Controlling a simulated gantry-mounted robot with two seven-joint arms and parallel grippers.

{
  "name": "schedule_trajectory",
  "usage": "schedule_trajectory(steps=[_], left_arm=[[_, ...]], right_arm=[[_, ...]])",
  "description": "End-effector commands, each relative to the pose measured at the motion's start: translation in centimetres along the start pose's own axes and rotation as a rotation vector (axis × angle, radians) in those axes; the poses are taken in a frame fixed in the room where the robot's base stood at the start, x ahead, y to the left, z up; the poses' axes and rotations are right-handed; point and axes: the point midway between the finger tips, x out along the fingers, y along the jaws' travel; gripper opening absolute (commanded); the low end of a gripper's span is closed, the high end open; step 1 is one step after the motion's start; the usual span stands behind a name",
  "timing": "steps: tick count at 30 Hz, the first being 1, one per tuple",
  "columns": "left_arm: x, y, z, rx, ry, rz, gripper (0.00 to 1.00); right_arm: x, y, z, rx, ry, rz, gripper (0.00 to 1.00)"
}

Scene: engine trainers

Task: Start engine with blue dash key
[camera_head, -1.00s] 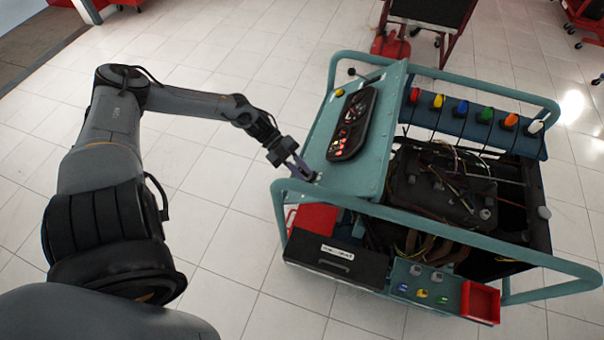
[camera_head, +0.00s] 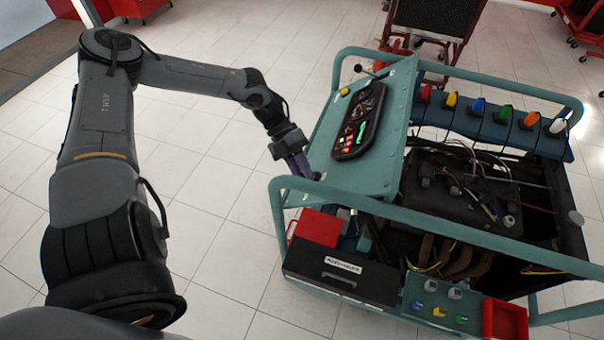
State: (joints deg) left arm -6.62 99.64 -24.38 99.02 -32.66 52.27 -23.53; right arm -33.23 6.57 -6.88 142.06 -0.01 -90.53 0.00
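The teal engine trainer stands at right, with its sloping dash panel (camera_head: 377,160) on the near left side. The black instrument cluster (camera_head: 358,120) on it shows red and green lights. My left gripper (camera_head: 305,172) is at the lower left corner of the dash panel, fingers pointing down at its edge. The fingers hide whatever is between or under them, so I cannot see a key there or tell if they are shut. A blue key-like knob (camera_head: 417,306) sits on the small lower front panel, beside a yellow one (camera_head: 439,311) and a green one (camera_head: 461,319). My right gripper is not in view.
Several coloured switches line the rear rail (camera_head: 490,118). A black drawer box (camera_head: 341,273), a red box (camera_head: 318,228) and a red tray (camera_head: 504,320) are at the front. Teal tube rails (camera_head: 440,229) surround the engine.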

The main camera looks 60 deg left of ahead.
Motion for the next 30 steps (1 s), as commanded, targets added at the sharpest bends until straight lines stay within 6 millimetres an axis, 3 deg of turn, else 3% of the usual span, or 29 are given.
schedule_trajectory(steps=[13, 14, 18, 30], left_arm=[[0.02, 0.45, 0.29, 0.000, -0.010, 0.010, 0.00], [0.02, 0.45, 0.29, 0.000, -0.010, 0.010, 0.21], [0.04, 0.35, 0.23, 0.002, -0.008, 0.008, 0.38], [-0.53, 0.04, 0.07, 0.006, -0.004, 0.006, 0.38]], right_arm=[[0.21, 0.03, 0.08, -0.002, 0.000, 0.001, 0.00], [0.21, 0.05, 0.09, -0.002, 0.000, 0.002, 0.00], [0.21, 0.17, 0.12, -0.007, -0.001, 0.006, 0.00], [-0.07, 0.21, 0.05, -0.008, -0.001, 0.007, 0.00]])
